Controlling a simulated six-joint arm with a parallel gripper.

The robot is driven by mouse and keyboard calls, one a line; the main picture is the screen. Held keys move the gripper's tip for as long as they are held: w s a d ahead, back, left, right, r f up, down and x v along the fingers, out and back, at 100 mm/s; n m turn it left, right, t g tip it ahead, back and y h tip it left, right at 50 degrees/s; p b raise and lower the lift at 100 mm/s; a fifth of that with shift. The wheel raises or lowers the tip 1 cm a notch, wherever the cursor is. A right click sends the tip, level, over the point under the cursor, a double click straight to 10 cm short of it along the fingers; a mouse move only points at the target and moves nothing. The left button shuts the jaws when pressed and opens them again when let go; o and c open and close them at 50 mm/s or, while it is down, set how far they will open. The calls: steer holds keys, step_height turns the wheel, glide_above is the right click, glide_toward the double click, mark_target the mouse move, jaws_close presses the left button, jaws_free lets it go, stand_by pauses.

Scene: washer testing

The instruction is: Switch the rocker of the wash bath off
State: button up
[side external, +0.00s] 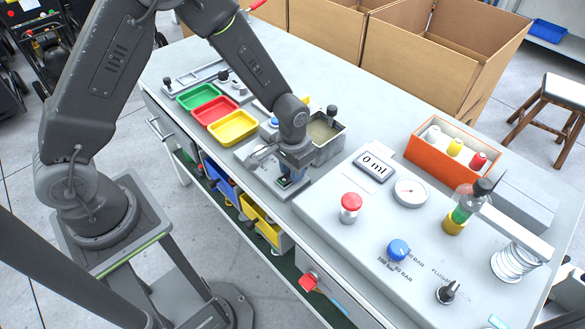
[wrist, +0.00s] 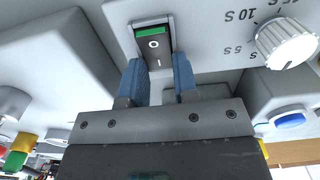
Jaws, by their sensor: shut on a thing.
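The rocker (wrist: 153,45) is a dark switch with a green band, an O mark and an I mark, set in a pale grey panel in the wrist view. My gripper (wrist: 160,76) has its two blue fingers on either side of the rocker's I end, shut on it. In the side view my gripper (side external: 291,182) points down at the front of the bench, where a bit of green of the rocker (side external: 283,182) shows. I cannot tell which end of the rocker is pressed in. The wash bath (side external: 342,131) is a grey open tank with murky liquid, behind my gripper.
A white timer knob (wrist: 288,40) is right of the rocker. Green (side external: 197,96), red (side external: 215,112) and yellow (side external: 234,127) trays lie left of my gripper. A panel with a red button (side external: 351,202) and blue knob (side external: 398,250) is at right. An orange crate (side external: 440,163) stands behind it.

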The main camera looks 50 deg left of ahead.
steer(key=shift+s+r+t, duration=0.1)
steer(key=shift+s+t, duration=0.1)
steer(key=shift+t, duration=0.65)
steer(key=shift+s+r+t, duration=0.1)
steer(key=shift+s+t, duration=0.1)
steer(key=shift+t, duration=0.65)
steer(key=o, duration=0.9)
steer(key=v, duration=1.3)
steer(key=shift+s+r, duration=0.3)
steer(key=shift+s, duration=0.05)
steer(key=shift+r, duration=0.1)
